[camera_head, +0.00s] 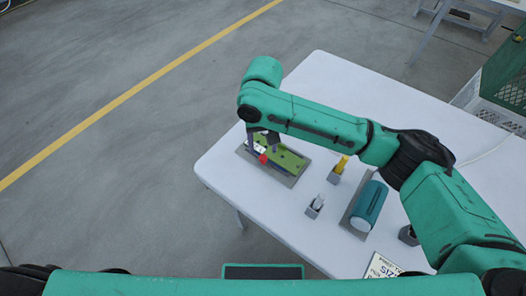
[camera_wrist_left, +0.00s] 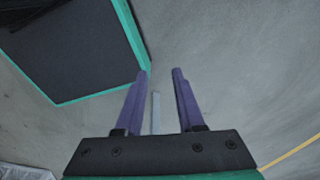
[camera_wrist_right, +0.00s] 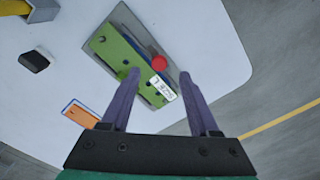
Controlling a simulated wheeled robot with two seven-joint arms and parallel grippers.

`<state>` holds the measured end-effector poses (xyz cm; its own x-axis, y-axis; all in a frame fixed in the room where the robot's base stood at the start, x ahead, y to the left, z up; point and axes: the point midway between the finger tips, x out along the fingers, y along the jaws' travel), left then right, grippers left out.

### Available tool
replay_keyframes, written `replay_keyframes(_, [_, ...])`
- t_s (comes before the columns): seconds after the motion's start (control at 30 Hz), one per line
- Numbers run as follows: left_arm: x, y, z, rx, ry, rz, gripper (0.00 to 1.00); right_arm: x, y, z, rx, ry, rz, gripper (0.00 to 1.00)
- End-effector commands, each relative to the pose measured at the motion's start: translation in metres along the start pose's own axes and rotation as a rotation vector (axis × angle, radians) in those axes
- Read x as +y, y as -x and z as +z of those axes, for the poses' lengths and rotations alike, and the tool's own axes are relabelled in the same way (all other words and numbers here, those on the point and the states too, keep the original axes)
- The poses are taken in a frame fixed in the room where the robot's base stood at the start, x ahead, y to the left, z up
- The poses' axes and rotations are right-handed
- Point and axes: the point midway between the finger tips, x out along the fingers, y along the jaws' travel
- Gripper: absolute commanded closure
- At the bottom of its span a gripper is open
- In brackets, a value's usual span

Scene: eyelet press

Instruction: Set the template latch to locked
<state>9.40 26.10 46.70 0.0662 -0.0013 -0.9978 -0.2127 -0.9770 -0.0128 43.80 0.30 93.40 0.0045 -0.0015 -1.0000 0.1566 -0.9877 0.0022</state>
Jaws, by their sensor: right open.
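The template is a green plate (camera_head: 289,161) on a grey base (camera_head: 279,179) near the left end of the white table. It also shows in the right wrist view (camera_wrist_right: 117,47), with a white label (camera_wrist_right: 163,90) at one end. A red round knob (camera_head: 263,159), likely the latch's, sits by the plate's edge; the right wrist view shows this knob (camera_wrist_right: 159,62) just beyond the fingertips. My right gripper (camera_wrist_right: 159,75) is open above the template, one finger on each side of the knob, holding nothing. My left gripper (camera_wrist_left: 159,72) is open and empty, away from the template.
A yellow-handled tool (camera_head: 342,164), a small grey holder (camera_head: 315,207) and a teal cylinder (camera_head: 369,205) stand right of the template. A sign (camera_head: 380,268) lies near the front edge. An orange piece (camera_wrist_right: 80,113) shows beside the template. Bare table (camera_head: 330,85) lies behind.

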Motion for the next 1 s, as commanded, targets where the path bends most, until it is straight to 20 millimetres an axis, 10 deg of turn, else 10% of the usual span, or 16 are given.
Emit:
replay_keyframes(0.2, [-0.003, 0.004, -0.021, 0.033, -0.001, -0.004, 0.62, 0.000, -0.046, 0.000, -0.002, -0.001, 0.001, 0.38])
replay_keyframes(0.53, [-0.003, 0.004, -0.022, 0.035, -0.001, -0.004, 0.62, 0.000, -0.057, 0.000, 0.000, 0.000, -0.001, 0.38])
replay_keyframes(0.7, [-0.003, 0.004, -0.019, 0.031, -0.001, -0.004, 0.62, 0.000, -0.057, 0.000, 0.001, 0.000, -0.001, 0.96])
replay_keyframes(1.0, [-0.003, 0.006, -0.019, 0.030, -0.001, -0.004, 0.62, 0.000, -0.055, -0.001, 0.001, 0.012, -0.001, 1.00])
